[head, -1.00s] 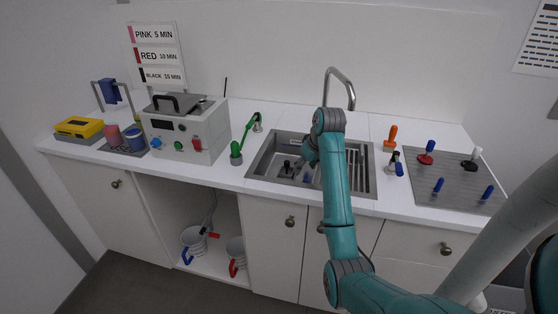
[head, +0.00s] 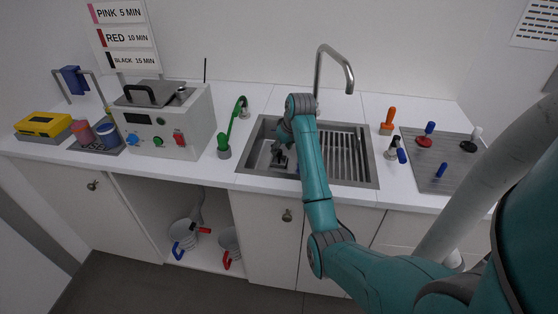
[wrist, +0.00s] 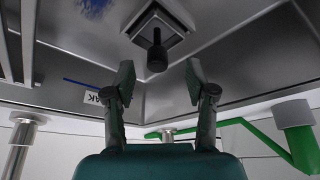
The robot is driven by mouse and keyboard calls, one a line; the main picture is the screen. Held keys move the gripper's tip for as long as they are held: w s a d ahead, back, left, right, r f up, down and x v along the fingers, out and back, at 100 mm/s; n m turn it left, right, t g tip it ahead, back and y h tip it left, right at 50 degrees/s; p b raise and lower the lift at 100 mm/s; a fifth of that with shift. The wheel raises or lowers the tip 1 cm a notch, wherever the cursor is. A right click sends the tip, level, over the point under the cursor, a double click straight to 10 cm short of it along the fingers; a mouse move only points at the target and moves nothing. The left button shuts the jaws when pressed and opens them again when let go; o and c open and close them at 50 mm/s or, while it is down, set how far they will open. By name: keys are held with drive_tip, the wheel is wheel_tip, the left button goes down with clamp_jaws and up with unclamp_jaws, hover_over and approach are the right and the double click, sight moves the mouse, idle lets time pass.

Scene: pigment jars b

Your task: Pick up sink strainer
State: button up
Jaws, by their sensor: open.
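The sink strainer (wrist: 157,58) shows in the wrist view as a dark upright knob on a square metal piece in the sink floor. My gripper (wrist: 159,82) is open, with one finger on each side below the knob in the picture. The knob appears just beyond the fingertips, between their lines, and nothing is held. In the head view my gripper (head: 283,158) is down in the left part of the sink (head: 262,163). There, my gripper and wrist largely hide the strainer.
Sink walls surround my gripper closely. A faucet (head: 319,75) rises behind the sink. A green-handled tool (head: 232,128) stands left of it. An orange-handled tool (head: 388,121) and a blue-handled one (head: 400,150) stand to the right, beside a grey mat (head: 455,160).

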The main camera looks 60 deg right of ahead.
sight(280, 151)
drive_tip(key=shift+w+d+x, duration=0.1)
drive_tip(key=shift+d+x, duration=0.05)
drive_tip(key=shift+x, duration=1)
drive_tip(key=shift+w+d+x, duration=0.1)
drive_tip(key=shift+d+x, duration=0.05)
drive_tip(key=shift+x, duration=1.05)
drive_tip(key=shift+r, duration=0.2)
clamp_jaws()
